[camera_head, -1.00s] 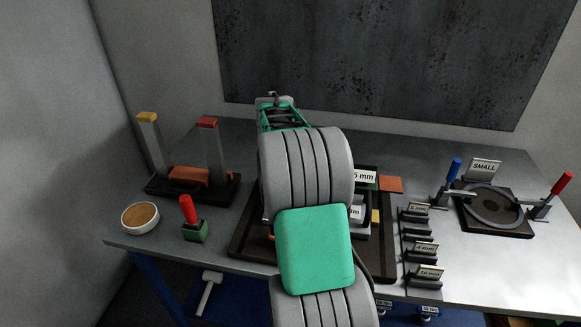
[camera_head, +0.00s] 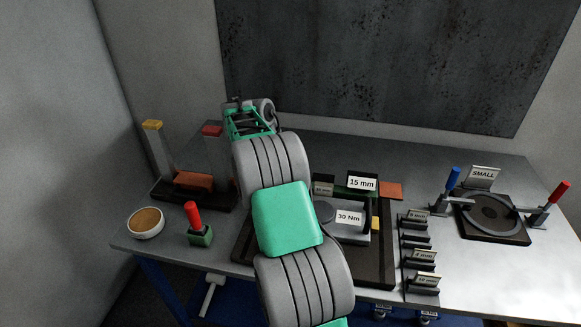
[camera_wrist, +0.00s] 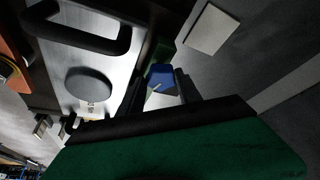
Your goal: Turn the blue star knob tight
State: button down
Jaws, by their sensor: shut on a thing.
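The blue knob (camera_wrist: 160,77) shows in the wrist view, small and partly hidden between the dark fingers, with a pale mark on it. I cannot make out its star shape. My gripper (camera_wrist: 161,90) is shut on it, one finger on each side. In the head view my own arm hides the knob and the fingertips.
A grey round disc (camera_head: 323,212) sits beside the "30 Nm" label (camera_head: 349,217) in a dark tray (camera_head: 375,268). A "15 mm" label (camera_head: 362,183) stands behind. A red-handled green block (camera_head: 200,238) and a bowl (camera_head: 146,222) are at left; a ring fixture (camera_head: 490,237) is at right.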

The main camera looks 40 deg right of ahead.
jog(key=shift+m+p, duration=0.3)
jog(key=shift+m, duration=0.3)
jog(key=c, duration=0.8)
grip_release()
jog(key=shift+g, duration=0.3)
jog(key=p+v, duration=0.1)
jog(key=v, duration=0.6)
jog(key=shift+a+r+p, duration=0.15)
jog(key=shift+r+p, duration=0.15)
jog(key=shift+r, duration=0.05)
jog(key=shift+r, duration=0.1)
